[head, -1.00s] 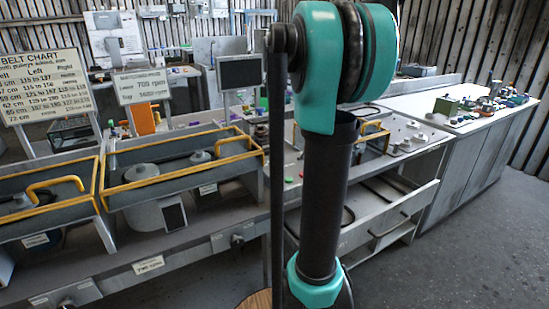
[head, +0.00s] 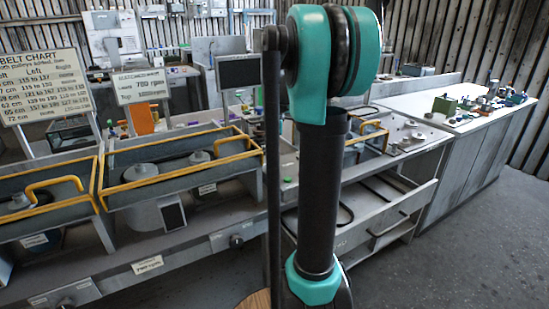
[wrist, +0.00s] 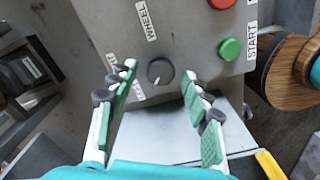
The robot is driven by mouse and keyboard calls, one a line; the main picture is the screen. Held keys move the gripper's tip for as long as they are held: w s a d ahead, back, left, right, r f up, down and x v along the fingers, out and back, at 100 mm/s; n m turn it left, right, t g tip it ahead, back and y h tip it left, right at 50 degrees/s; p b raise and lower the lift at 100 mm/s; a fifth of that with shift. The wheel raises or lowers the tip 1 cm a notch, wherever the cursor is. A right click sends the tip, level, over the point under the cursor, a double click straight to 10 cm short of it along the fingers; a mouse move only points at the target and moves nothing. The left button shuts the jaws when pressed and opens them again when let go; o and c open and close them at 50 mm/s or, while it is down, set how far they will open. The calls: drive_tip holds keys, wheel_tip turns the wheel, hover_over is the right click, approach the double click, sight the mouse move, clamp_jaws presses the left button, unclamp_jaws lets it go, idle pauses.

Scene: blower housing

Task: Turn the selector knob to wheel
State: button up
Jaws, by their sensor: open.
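The selector knob (wrist: 160,70) is a dark round knob with a light pointer mark near its lower edge, on a grey panel in the wrist view. A WHEEL label (wrist: 147,20) is on the panel above the knob. Another label (wrist: 137,91) below it is partly hidden by the left finger, and its text is hard to read. My gripper (wrist: 159,73) is open, with one green-padded finger on each side of the knob. Gaps show between the knob and both fingers; contact is not visible. The head view does not show my gripper.
A green button (wrist: 230,49) beside a START label (wrist: 251,41) and a red button (wrist: 222,3) are right of the knob. A round wooden piece (wrist: 285,70) is at the far right. In the head view, a long bench has yellow-edged trays (head: 185,168) and signs.

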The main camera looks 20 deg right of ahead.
clamp_jaws()
